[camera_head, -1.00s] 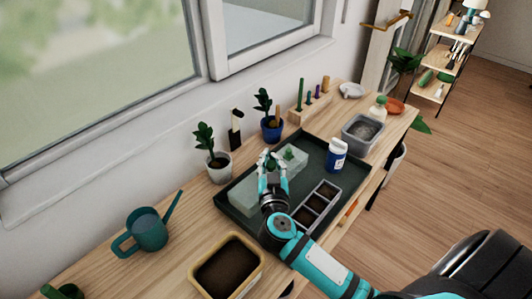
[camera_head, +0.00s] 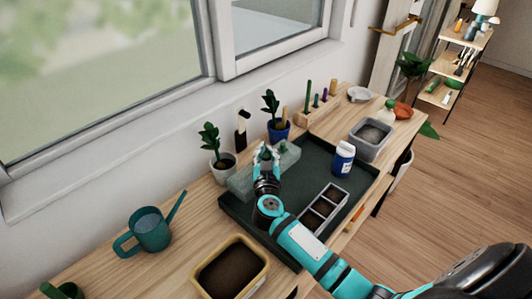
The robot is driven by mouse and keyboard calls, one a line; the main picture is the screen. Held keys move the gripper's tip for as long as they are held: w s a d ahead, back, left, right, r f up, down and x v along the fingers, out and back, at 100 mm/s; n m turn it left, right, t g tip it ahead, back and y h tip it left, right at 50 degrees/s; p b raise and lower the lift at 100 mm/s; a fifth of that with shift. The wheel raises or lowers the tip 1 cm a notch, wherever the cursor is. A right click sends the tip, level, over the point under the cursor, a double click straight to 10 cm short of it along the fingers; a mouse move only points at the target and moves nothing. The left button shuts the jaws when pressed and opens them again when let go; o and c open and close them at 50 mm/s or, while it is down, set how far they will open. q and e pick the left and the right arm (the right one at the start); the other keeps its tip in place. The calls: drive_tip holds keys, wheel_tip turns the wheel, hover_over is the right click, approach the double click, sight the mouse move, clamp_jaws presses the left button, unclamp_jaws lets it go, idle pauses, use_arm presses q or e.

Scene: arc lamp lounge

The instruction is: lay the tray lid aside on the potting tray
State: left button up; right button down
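The tray lid (camera_head: 243,183) is a long, clear, pale-green box-like cover at the back left of the dark potting tray (camera_head: 316,160). My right gripper (camera_head: 266,158) reaches across the tray from the front, with its fingers around the middle of the lid, holding it. The fingers hide the lid's middle part, and I cannot tell whether its underside touches the tray. A grey seedling tray (camera_head: 308,222) with soil-filled cells lies uncovered at the tray's front right. My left gripper is not in view.
A blue-and-white bottle (camera_head: 343,160) stands on the tray's right part. Potted plants (camera_head: 221,167) (camera_head: 278,131) stand close behind the lid. A watering can (camera_head: 150,232) and a soil tub (camera_head: 231,269) are at left. A grey basin (camera_head: 371,139) is at right.

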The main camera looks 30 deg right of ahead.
drive_tip(key=shift+f, duration=0.55)
drive_tip(key=c, duration=1.4)
unclamp_jaws()
drive_tip(key=shift+o, duration=0.2)
drive_tip(key=shift+r, duration=0.1)
drive_tip(key=shift+r, duration=0.35)
drive_tip(key=v, duration=1.2)
drive_tip(key=shift+r, duration=0.1)
